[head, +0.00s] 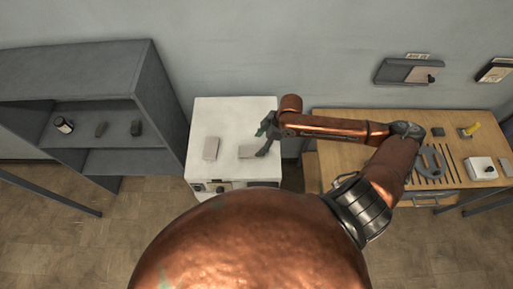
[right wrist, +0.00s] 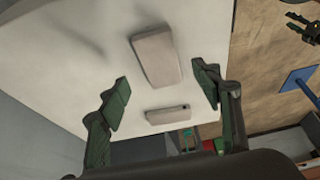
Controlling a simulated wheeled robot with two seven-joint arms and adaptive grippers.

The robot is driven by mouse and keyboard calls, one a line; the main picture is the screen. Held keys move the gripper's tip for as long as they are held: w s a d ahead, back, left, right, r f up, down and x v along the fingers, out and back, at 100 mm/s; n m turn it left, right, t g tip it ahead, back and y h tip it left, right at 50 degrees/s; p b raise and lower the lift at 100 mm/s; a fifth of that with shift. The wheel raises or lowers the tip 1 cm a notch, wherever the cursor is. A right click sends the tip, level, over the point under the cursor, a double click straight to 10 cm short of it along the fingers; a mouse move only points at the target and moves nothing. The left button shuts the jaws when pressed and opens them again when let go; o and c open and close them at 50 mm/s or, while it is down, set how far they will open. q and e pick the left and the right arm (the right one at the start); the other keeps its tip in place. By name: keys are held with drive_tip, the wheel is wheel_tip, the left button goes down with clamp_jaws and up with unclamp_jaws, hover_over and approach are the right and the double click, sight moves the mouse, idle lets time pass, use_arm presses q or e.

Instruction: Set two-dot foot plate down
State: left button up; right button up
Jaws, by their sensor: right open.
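Two pale grey foot plates lie on the white cabinet top (head: 235,115). In the head view one plate (head: 211,148) is at the left and the other plate (head: 249,152) is at the right, close by my right gripper (head: 264,141). The right wrist view shows a larger-looking plate (right wrist: 154,57) and a narrow-looking plate (right wrist: 167,114) with a small dark mark at one end. I cannot tell which has two dots. In that view my right gripper (right wrist: 163,84) is open, its fingers apart with nothing gripped. My left gripper is not in view.
A wooden workbench (head: 330,125) with a grey bracket, several dark rods and a white box (head: 482,168) stands at the right. A grey shelf (head: 90,100) with small items stands at the left. The back of the cabinet top is clear.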

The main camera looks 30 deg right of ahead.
drive_tip(key=v, duration=0.6)
idle(0.4)
